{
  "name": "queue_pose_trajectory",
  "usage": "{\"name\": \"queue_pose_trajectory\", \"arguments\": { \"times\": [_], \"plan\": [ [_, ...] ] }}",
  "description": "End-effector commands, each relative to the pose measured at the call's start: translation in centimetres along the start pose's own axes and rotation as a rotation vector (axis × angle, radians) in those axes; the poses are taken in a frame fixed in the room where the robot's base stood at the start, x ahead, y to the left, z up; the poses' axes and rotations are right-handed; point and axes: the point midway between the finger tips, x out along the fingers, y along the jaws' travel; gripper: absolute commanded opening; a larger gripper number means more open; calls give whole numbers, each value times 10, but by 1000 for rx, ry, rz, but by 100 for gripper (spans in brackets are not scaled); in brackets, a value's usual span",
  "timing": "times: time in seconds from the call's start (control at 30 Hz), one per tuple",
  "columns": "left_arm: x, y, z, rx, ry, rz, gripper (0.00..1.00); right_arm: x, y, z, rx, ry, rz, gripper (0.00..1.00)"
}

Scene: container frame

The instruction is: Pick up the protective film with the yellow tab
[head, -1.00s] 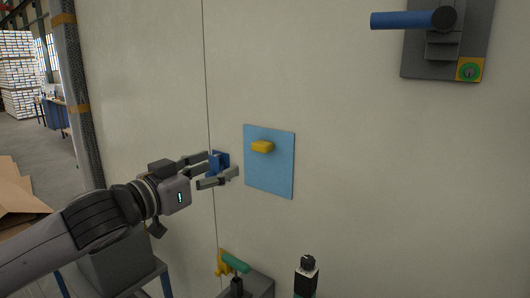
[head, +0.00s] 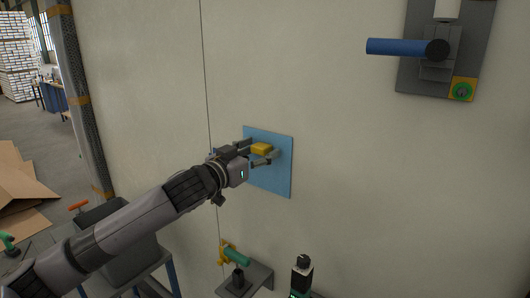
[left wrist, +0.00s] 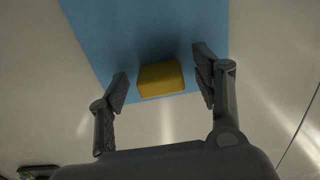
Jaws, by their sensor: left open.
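The protective film (head: 282,180) is a blue square sheet on the pale wall, in the middle of the head view. Its yellow tab (head: 261,148) sticks out from the film's upper half. My left gripper (head: 264,153) is open, with its fingers on either side of the tab. In the left wrist view, the yellow tab (left wrist: 161,79) sits between the two spread fingers (left wrist: 161,88), with gaps on both sides. The blue film (left wrist: 140,25) lies behind it. My right gripper is not in view.
A grey panel with a blue handle (head: 405,47) is mounted at the upper right of the wall. Cardboard (head: 22,185) lies at the left.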

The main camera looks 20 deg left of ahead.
Motion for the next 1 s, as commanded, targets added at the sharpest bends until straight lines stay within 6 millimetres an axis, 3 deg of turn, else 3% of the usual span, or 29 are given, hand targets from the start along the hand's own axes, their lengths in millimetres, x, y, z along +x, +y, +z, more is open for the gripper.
{"name": "queue_pose_trajectory", "arguments": {
  "times": [0.27, 0.87, 1.0],
  "plan": [
    [3, 0, 1, 0, -1, 0, 59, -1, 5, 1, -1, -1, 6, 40],
    [2, 0, 1, 0, -1, 0, 19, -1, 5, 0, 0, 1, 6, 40],
    [2, 0, 1, 0, 0, 0, 17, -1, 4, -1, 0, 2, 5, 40]
  ]
}}
